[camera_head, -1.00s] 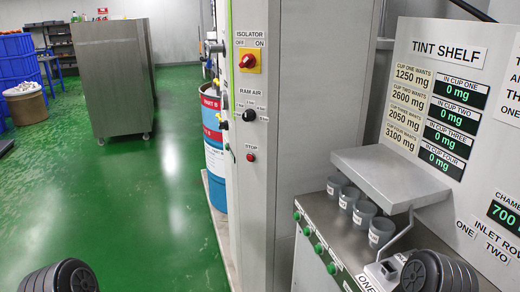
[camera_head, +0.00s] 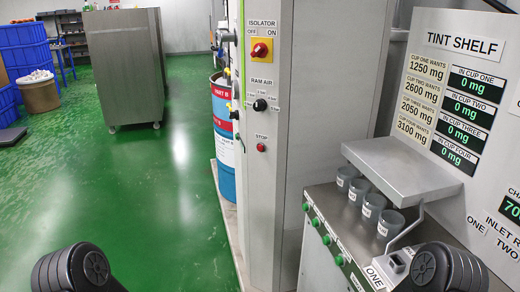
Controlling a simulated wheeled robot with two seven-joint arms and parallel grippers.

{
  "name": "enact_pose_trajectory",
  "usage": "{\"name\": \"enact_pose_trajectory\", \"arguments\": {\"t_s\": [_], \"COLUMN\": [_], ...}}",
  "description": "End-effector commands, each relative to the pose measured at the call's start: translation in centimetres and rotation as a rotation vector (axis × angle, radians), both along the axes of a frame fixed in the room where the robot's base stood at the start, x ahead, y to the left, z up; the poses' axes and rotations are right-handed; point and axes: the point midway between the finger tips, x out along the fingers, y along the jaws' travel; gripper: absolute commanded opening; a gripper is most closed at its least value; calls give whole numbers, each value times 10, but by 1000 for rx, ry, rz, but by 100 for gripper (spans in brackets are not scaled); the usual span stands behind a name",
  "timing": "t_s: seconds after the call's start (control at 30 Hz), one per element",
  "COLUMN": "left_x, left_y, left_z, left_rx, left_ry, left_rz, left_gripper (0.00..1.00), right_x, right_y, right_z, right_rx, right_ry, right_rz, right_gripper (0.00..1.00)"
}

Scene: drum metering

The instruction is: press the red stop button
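The red stop button (camera_head: 261,147) sits low on the narrow face of a grey cabinet (camera_head: 300,120), under a STOP label. Above it are a black ram air knob (camera_head: 260,104) and a red isolator switch (camera_head: 260,50) on a yellow plate. Dark rounded parts of my two arms show at the bottom left and bottom right, well below and apart from the button. Neither gripper's fingers are in view.
Right of the cabinet, a bench has a row of green buttons (camera_head: 326,239), several grey cups (camera_head: 373,207) and a raised metal plate (camera_head: 402,168). A tint shelf panel (camera_head: 460,80) stands behind. Blue and red drums (camera_head: 224,140) stand left of the cabinet. Green floor is open at left.

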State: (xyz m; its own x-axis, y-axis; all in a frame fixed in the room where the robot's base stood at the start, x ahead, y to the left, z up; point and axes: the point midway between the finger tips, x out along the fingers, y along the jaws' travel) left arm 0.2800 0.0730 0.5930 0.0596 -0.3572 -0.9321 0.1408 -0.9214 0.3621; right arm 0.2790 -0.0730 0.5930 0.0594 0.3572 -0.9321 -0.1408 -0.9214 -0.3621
Motion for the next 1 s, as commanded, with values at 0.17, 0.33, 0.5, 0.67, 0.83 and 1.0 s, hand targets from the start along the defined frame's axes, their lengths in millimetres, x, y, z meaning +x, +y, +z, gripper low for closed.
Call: {"name": "enact_pose_trajectory", "arguments": {"t_s": [0.17, 0.33, 0.5, 0.67, 0.83, 1.0], "left_x": [0, 0, 0, 0, 0, 0], "left_y": [0, 0, 0, 0, 0, 0], "left_z": [0, 0, 0, 0, 0, 0], "left_rx": [0, 0, 0, 0, 0, 0], "left_ry": [0, 0, 0, 0, 0, 0], "left_rz": [0, 0, 0, 0, 0, 0], "left_gripper": [21, 7, 0, 0, 0, 0], "right_x": [0, 0, 0, 0, 0, 0], "right_y": [0, 0, 0, 0, 0, 0], "right_z": [0, 0, 0, 0, 0, 0], "right_rx": [0, 0, 0, 0, 0, 0], "right_ry": [0, 0, 0, 0, 0, 0], "right_rz": [0, 0, 0, 0, 0, 0], "right_gripper": [36, 36, 36, 36, 36, 36]}}
